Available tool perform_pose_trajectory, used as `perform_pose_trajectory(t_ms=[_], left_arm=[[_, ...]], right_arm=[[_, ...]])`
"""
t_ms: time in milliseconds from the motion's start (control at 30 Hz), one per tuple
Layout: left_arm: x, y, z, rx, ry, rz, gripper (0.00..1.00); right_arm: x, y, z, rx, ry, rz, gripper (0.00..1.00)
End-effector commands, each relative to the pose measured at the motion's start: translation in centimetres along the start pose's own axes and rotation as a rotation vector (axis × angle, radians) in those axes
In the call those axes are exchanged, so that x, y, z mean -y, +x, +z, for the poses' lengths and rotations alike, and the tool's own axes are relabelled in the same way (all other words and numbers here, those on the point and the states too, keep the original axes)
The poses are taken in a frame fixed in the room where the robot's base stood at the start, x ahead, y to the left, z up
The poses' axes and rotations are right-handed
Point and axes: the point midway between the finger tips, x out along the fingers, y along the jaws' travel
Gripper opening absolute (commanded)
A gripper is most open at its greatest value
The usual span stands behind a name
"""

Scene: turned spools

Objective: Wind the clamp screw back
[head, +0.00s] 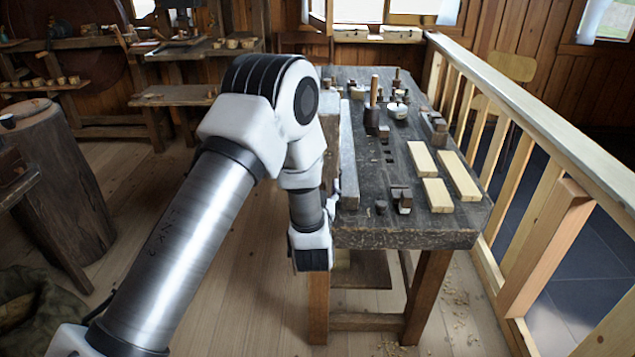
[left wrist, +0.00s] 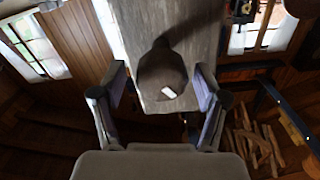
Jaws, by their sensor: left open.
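My left gripper (left wrist: 158,88) is open in the left wrist view, with one finger on each side of a dark rounded knob (left wrist: 162,75). The knob has a small bright patch and lies in front of a long grey wooden surface. It may be the end of the clamp screw, but I cannot be sure. A gap shows between it and each finger. In the head view my left arm reaches the near left edge of the workbench (head: 365,238), and my wrist hides most of the gripper and the clamp screw. My right gripper is not in view.
Several pale wood blocks (head: 437,194) lie on the bench's right side. A dark block with a handle (head: 373,112), a white pot (head: 397,109) and small dark pieces stand around them. A wooden railing (head: 530,110) runs along the right. A stump (head: 55,170) stands at left.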

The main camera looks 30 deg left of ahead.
Motion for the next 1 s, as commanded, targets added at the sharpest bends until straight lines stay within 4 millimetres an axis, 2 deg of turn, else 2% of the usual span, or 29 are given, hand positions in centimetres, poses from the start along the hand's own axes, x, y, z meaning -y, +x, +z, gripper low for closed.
perform_pose_trajectory(t_ms=[233, 267, 400, 433, 767, 1000], left_arm=[[0.0, 0.3, 0.1, 0.002, 0.002, 0.001, 0.73], [0.0, 0.3, 0.1, 0.002, 0.001, 0.001, 0.66], [0.0, 0.3, 0.1, 0.002, 0.001, 0.001, 0.17], [0.0, 0.3, 0.1, 0.002, 0.001, 0.001, 0.13], [0.0, 0.3, 0.2, 0.002, -0.018, 0.001, 0.13], [-0.1, 0.3, 0.3, 0.001, -0.110, 0.001, 0.13]], right_arm=[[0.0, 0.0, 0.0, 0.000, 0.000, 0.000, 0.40], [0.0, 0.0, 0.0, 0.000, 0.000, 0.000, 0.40], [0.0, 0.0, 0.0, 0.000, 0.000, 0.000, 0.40], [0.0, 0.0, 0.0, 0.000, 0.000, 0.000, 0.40], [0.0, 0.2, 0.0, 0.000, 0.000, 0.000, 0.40], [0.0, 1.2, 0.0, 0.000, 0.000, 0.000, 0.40]])
